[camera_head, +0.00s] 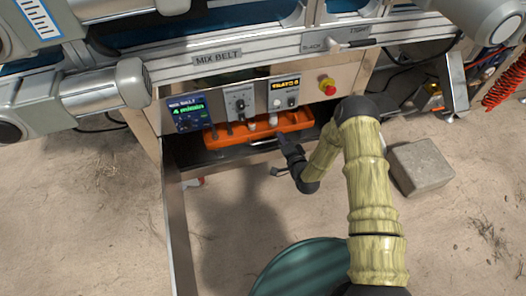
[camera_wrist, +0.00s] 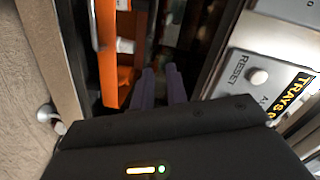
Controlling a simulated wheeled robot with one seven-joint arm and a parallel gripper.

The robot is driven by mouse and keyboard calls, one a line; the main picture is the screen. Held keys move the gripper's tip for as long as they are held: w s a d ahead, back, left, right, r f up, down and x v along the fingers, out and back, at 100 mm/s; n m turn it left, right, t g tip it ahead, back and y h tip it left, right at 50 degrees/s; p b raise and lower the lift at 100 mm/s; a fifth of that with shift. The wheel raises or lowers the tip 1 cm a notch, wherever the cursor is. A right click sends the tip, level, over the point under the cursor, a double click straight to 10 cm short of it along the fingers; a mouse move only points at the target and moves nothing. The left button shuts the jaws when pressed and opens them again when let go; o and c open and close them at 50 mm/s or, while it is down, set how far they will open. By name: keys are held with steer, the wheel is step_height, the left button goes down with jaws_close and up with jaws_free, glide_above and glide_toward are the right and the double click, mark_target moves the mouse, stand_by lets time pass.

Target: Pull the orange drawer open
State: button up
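The orange drawer (camera_head: 225,139) sits in the dark recess below the control panel, a long tray with several small items showing in it. A thin metal handle (camera_head: 264,143) shows near its front, partly behind my gripper. My gripper (camera_head: 284,137) is at the right part of the drawer front. In the wrist view, the drawer's orange wall (camera_wrist: 120,85) stands left of my two dark fingers (camera_wrist: 160,76). The fingers are a little apart, with nothing visible held between them. Whether they touch the drawer or handle cannot be told.
The panel above carries a green display (camera_head: 187,112), knobs, a TRAYS label and a red stop button (camera_head: 327,87). A metal cabinet edge (camera_head: 178,225) stands at left. A grey block (camera_head: 419,167) lies on the ground at right. Sandy ground in front is mostly clear.

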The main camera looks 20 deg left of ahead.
steer(key=s+f+m+t+b, duration=0.2)
steer(key=s+f+b, duration=0.2)
steer(key=f, duration=0.4)
steer(key=s+f+m+t+y+b, duration=0.1)
steer(key=s+f+m+t+b, duration=0.1)
steer(key=f, duration=0.7)
steer(key=s+m+b, duration=0.1)
steer(key=s+b, duration=0.1)
steer(key=b, duration=0.1)
steer(key=shift+s+a, duration=0.15)
steer(key=shift+a, duration=0.1)
